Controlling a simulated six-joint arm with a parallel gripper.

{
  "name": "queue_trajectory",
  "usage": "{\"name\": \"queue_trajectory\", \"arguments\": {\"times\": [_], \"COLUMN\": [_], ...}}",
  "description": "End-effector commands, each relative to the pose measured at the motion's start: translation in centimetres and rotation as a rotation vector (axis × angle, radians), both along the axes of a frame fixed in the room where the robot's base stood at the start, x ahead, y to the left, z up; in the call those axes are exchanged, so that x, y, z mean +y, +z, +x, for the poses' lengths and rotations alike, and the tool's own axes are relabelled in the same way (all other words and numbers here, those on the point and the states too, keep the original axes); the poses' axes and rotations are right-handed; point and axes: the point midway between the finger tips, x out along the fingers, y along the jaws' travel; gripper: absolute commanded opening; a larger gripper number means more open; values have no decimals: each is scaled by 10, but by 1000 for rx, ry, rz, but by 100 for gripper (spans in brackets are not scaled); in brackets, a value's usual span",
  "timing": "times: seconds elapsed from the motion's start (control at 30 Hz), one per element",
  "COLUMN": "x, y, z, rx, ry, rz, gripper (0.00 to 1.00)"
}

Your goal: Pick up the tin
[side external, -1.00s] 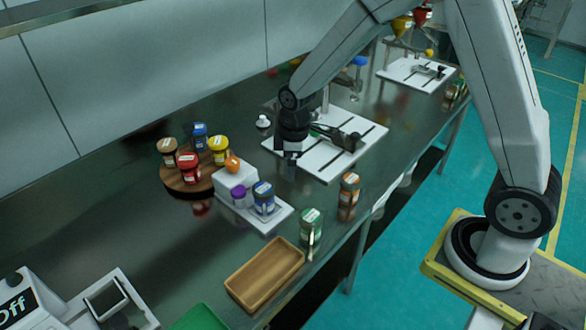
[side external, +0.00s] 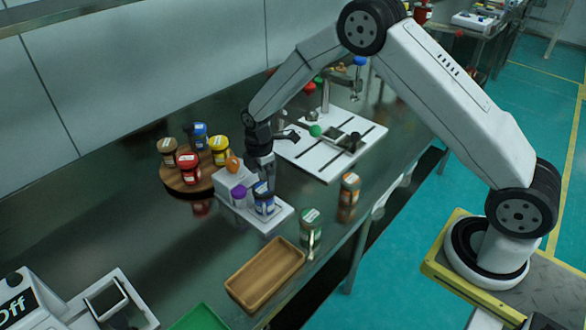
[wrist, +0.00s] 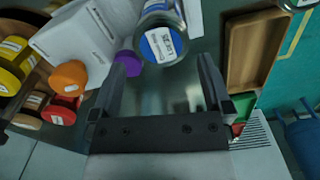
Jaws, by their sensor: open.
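A tin with a blue lid and pale label (side external: 264,203) stands upright on a low white stand (side external: 272,222). My gripper (side external: 266,182) points down just above and behind this tin. In the wrist view, my open gripper (wrist: 165,80) has the tin's blue lid (wrist: 163,44) beyond its fingertips, roughly between them. I cannot tell whether a finger touches the tin. Other tins are a green-lidded one (side external: 311,223) and an orange one (side external: 350,188) near the table's front edge.
A round wooden board (side external: 184,187) holds several tins. An empty wooden tray (side external: 265,275) lies in front. A slotted white board (side external: 325,165) lies behind.

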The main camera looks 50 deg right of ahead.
Motion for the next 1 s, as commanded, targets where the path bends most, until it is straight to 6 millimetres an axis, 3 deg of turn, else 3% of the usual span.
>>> {"name": "queue_trajectory", "arguments": {"times": [0.2, 0.57, 1.0], "x": [0, 0, -1], "y": [-17, -25, -67], "z": [0, 0, -2], "rx": [0, 0, 0], "ry": [-1, -2, -2], "rz": [0, 0, 0], "gripper": [100, 100, 100]}}
